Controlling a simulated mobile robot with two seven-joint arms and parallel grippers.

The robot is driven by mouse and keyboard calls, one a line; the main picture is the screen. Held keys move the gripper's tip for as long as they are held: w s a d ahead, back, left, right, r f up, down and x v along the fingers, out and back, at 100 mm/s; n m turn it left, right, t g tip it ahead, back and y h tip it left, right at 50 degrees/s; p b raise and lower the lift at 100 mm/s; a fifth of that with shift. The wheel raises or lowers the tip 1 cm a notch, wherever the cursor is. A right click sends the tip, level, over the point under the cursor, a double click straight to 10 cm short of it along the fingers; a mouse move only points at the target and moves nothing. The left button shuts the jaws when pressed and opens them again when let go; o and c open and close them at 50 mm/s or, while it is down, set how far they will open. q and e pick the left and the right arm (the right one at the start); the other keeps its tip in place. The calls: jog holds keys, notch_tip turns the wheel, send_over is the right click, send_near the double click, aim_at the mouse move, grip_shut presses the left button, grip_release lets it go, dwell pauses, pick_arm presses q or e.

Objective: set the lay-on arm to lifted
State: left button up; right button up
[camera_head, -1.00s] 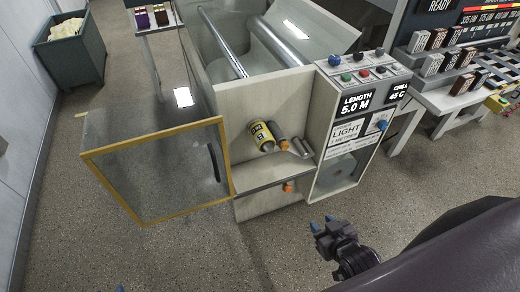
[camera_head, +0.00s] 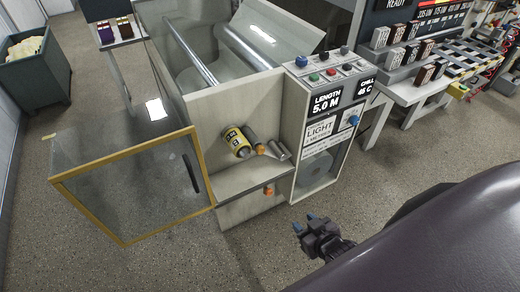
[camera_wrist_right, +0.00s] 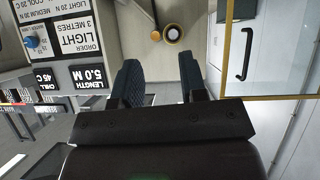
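The coating machine (camera_head: 235,105) stands ahead with its yellow-framed clear door (camera_head: 125,190) swung open to the left. In its open bay are a yellow-and-black roll (camera_head: 236,143), a grey cylinder (camera_head: 278,150) and orange knobs (camera_head: 268,190). I cannot tell which part is the lay-on arm or how it is set. My right gripper (camera_head: 311,220) is in front of and below the machine, apart from it. In the right wrist view its two fingers (camera_wrist_right: 160,78) are spread with nothing between them. The roll shows end-on beyond them (camera_wrist_right: 173,34). My left gripper is not in view.
A control panel (camera_head: 325,75) with coloured buttons, LENGTH and CHILL displays and a blue side knob (camera_head: 353,120) is right of the bay. A white table (camera_head: 420,100) with small boxes stands further right. A grey bin (camera_head: 35,75) is at far left. The floor in front is clear.

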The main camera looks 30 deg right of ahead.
jog(key=shift+o, duration=0.4)
jog(key=shift+o, duration=0.2)
jog(key=shift+w, duration=0.2)
jog(key=n+t+b, duration=0.1)
jog(key=t+b, duration=0.5)
jog(key=b, duration=1.4)
send_near(262, 152)
jog(key=shift+y, duration=0.4)
jog(key=w+b, duration=0.1)
jog(key=w, duration=0.8)
jog(key=shift+f+b, duration=0.25)
jog(key=shift+b, duration=0.15)
jog(key=shift+w, duration=0.3)
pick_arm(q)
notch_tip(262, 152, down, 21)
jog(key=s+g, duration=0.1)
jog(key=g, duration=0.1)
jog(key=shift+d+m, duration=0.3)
pick_arm(e)
jog(key=shift+w+r, duration=0.1)
jog(key=shift+w, duration=0.25)
